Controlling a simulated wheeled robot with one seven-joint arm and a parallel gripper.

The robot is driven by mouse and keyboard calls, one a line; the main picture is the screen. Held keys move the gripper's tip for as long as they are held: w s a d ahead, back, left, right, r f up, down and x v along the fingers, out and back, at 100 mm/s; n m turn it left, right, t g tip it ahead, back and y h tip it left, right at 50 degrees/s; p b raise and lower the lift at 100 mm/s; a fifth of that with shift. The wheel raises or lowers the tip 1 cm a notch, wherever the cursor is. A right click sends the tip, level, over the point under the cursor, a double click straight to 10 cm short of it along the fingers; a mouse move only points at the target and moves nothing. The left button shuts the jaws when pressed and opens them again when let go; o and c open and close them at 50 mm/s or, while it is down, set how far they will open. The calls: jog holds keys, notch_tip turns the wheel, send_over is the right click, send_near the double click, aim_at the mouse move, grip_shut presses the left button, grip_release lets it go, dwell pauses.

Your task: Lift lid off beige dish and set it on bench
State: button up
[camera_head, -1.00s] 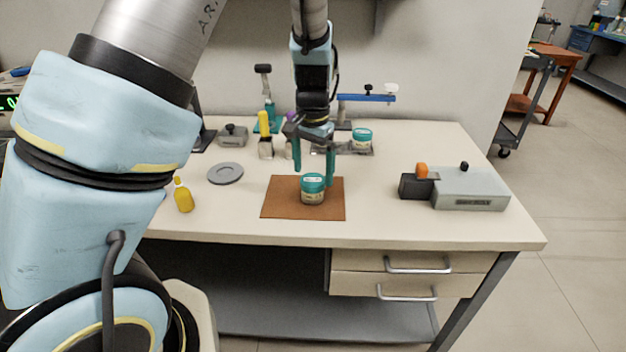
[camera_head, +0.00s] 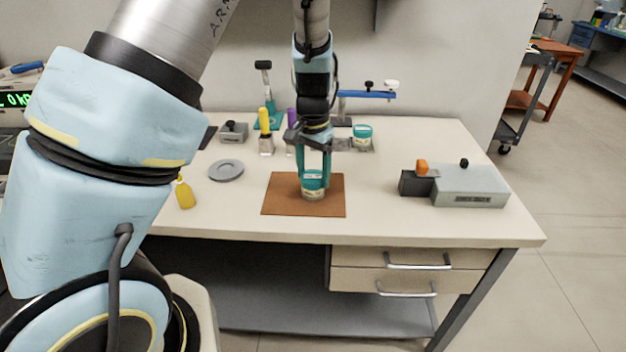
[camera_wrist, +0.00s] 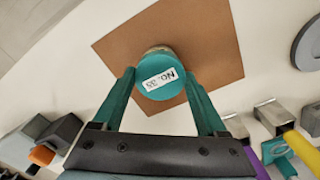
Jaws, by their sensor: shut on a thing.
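A beige dish (camera_head: 313,196) stands upright on a brown mat (camera_head: 280,203) on the bench (camera_head: 400,225). Its teal lid (camera_head: 313,179) sits on top. In the wrist view the lid (camera_wrist: 158,75) carries a white label reading "No. 35". My gripper (camera_head: 314,178) points down from above, its teal fingers shut on the lid, one on each side. The wrist view also shows my gripper (camera_wrist: 158,82) with the lid between its fingertips. The dish is mostly hidden under the lid in the wrist view.
A second teal-lidded dish (camera_head: 362,132) stands at the back. A grey box device (camera_head: 468,187) is at the right. Bare bench lies between mat and device.

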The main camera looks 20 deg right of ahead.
jog(key=shift+c, duration=1.1)
